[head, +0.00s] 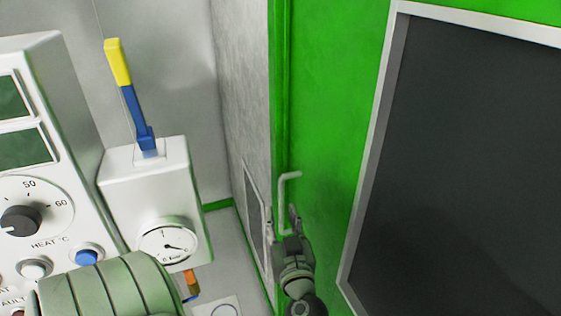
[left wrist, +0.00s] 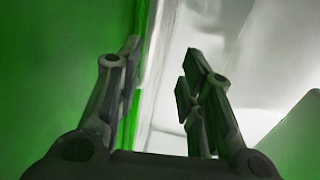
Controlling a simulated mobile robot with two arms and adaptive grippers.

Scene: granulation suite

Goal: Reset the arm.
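My left gripper (head: 280,212) is upright in the head view, in front of the green door or panel. Its two fingers are spread apart, and the left wrist view shows the same open fingers (left wrist: 160,75) with nothing held between them. A pale bent handle (head: 281,203) on the green panel shows between and above the fingertips in the head view. I cannot tell whether the fingers touch it. My right gripper is in neither view.
The green panel (head: 330,100) carries a large dark window (head: 470,170) at the right. At the left stand a white control box (head: 70,140) with a heat dial and a white gauge box (head: 170,190) with a yellow and blue lever (head: 133,100). A grey wall (head: 240,90) lies behind.

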